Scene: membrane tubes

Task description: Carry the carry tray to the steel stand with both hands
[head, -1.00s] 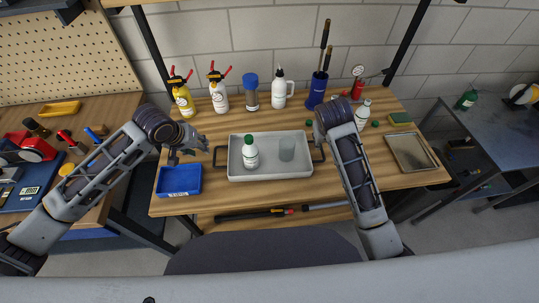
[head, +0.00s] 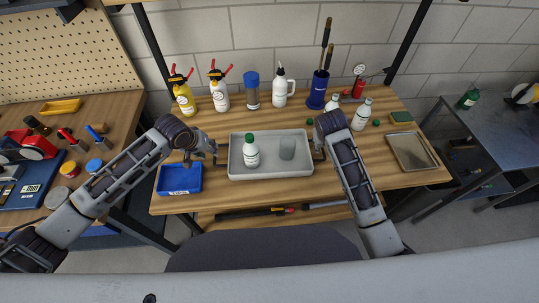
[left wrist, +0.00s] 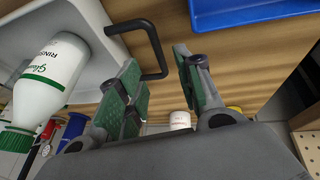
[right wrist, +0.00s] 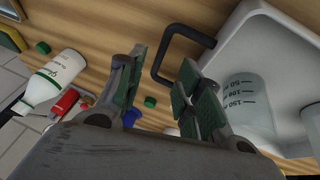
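The grey carry tray (head: 270,174) sits on the wooden bench, holding a white bottle with a green cap (head: 251,153) and a clear beaker (head: 287,148). My left gripper (left wrist: 157,62) is open at the tray's left end, its fingers on either side of the dark left handle (left wrist: 158,45). My right gripper (right wrist: 164,60) is open at the right end, with the dark right handle (right wrist: 160,62) between its fingertips. Neither gripper visibly clamps its handle. A flat metal-grey framed surface (head: 412,152) at the bench's right end may be the steel stand; I cannot tell for sure.
A blue bin (head: 180,181) lies close to the tray's left. Spray bottles (head: 219,92), a wash bottle (head: 280,88) and a blue tool cup (head: 317,92) stand behind. White bottles (head: 361,115) and small green caps stand between the tray and the framed surface.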

